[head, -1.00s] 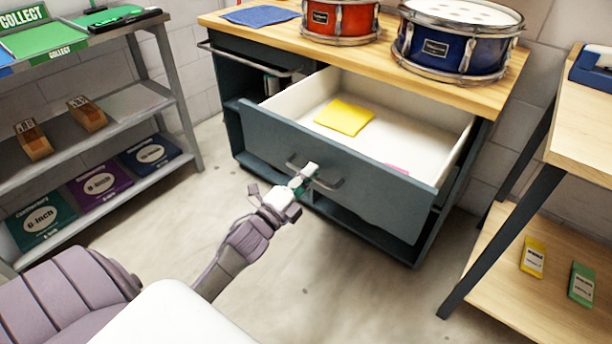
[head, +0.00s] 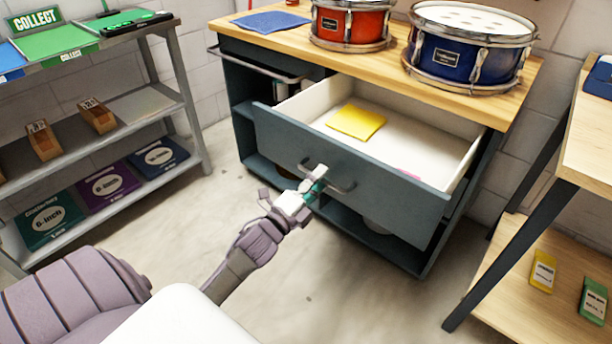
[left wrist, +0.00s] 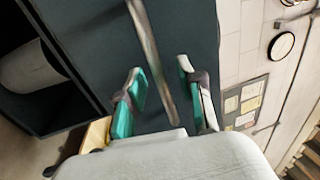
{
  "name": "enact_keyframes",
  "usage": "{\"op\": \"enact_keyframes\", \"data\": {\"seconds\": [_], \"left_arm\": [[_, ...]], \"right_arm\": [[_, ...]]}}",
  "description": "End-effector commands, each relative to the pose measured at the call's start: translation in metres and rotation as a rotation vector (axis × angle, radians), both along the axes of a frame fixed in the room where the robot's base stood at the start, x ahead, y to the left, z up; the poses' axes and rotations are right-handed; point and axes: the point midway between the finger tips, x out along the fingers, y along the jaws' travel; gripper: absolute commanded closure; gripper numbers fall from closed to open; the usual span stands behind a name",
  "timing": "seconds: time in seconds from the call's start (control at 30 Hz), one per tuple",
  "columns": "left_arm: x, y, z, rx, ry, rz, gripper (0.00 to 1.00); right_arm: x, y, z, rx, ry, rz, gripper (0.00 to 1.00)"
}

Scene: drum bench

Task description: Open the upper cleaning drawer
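The upper cleaning drawer (head: 395,192) of the dark cabinet stands well out, its white inside showing. A yellow cloth (head: 356,122) lies in it, and a bit of something pink shows behind its front. My left gripper (head: 318,181) is at the left part of the drawer's bar handle (head: 345,188). In the left wrist view the teal-padded fingers of my left gripper (left wrist: 163,92) are spread apart. The handle bar (left wrist: 152,50) runs between them, with gaps showing on both sides. My right gripper is not in view.
The cabinet's wooden top (head: 365,65) bears a blue cloth (head: 271,21), a red drum (head: 350,25) and a blue drum (head: 468,50). A shelf rack (head: 190,110) stands left, a wooden table (head: 592,145) right. Floor in front is clear.

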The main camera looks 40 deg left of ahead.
Motion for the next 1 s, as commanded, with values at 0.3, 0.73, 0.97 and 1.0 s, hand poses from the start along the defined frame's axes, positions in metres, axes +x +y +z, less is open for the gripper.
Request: {"op": "enact_keyframes", "data": {"seconds": [0.3,0.73,0.97,1.0], "left_arm": [[-0.064,0.005,-0.014,-0.001,0.005,0.002,0.63],[-0.110,0.009,-0.021,0.000,0.001,0.001,0.63],[-0.110,0.009,-0.021,0.000,0.001,0.000,0.63],[-0.110,0.009,-0.021,0.000,0.001,0.000,0.63]], "right_arm": [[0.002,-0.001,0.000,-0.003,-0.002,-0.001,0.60],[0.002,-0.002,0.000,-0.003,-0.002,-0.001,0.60],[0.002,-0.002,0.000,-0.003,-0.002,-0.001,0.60],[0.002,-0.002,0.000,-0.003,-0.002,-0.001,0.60]]}}
